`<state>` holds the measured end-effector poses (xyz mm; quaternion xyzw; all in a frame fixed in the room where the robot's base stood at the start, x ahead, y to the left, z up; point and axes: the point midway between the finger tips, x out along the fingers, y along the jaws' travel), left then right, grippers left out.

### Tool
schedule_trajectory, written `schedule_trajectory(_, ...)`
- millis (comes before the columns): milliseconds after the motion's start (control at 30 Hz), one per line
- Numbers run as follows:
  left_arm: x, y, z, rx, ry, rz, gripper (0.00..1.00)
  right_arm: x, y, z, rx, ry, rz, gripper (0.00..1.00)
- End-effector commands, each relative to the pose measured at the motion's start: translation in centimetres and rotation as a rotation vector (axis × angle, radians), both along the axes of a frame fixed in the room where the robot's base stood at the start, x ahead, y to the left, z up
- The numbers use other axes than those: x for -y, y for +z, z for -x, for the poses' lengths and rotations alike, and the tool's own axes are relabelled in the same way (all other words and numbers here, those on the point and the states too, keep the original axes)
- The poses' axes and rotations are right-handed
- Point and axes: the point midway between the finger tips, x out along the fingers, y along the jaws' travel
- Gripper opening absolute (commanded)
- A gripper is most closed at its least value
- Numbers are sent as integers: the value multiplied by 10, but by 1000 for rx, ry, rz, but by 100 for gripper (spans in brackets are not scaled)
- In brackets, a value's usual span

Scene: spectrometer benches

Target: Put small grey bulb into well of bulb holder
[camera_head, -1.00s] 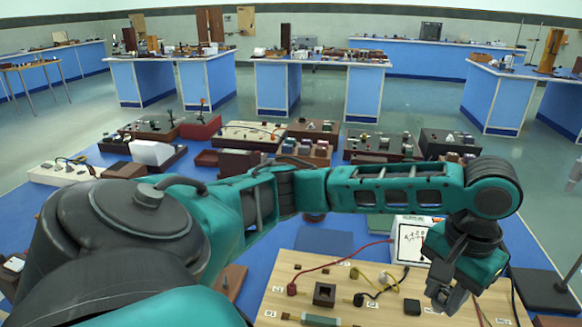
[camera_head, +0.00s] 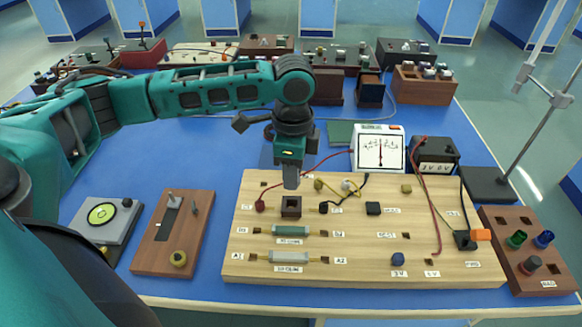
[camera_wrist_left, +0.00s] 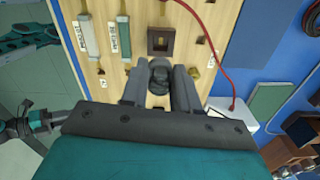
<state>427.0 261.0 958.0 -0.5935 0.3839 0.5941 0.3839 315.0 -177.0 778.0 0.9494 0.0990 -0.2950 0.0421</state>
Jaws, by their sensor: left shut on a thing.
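The bulb holder is a dark brown square block (camera_head: 291,207) with a well, on the wooden circuit board (camera_head: 255,190). It also shows in the wrist view (camera_wrist_left: 161,31). My left gripper (camera_head: 291,183) points down just above and behind the holder in the head view. Its fingers (camera_wrist_left: 160,85) are shut on a small dark grey rounded piece, the grey bulb (camera_wrist_left: 160,73). In the wrist view the bulb lies just below the holder, apart from it in the picture. The exact height is unclear. Fingers hide the bulb in the head view.
Several posts and two resistors (camera_head: 291,231) (camera_head: 290,257) sit near the holder. A red wire (camera_head: 325,161) runs from the board to the white meter (camera_head: 380,150). A brown switch board (camera_head: 150,255) stands left and a brown block with coloured bulbs (camera_head: 530,287) right.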

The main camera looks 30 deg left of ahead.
Motion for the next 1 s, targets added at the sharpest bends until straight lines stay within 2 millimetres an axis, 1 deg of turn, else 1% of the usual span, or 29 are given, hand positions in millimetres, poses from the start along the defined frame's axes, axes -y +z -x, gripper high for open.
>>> schedule_trajectory(133, -3, -2, 0, 1, -41, 1, 1, 0, 0, 0, -1, 0, 0, 43)
schedule_trajectory(367, -2, -8, 0, 0, -42, 1, 1, 0, -3, 0, -1, 0, 0, 43)
schedule_trajectory(667, -2, -25, 0, 0, -42, 0, 1, 0, -8, 0, -2, -1, 0, 43)
schedule_trajectory(1000, -3, -40, 0, 2, -41, 0, 1, 0, -31, 0, -1, -1, -1, 43)
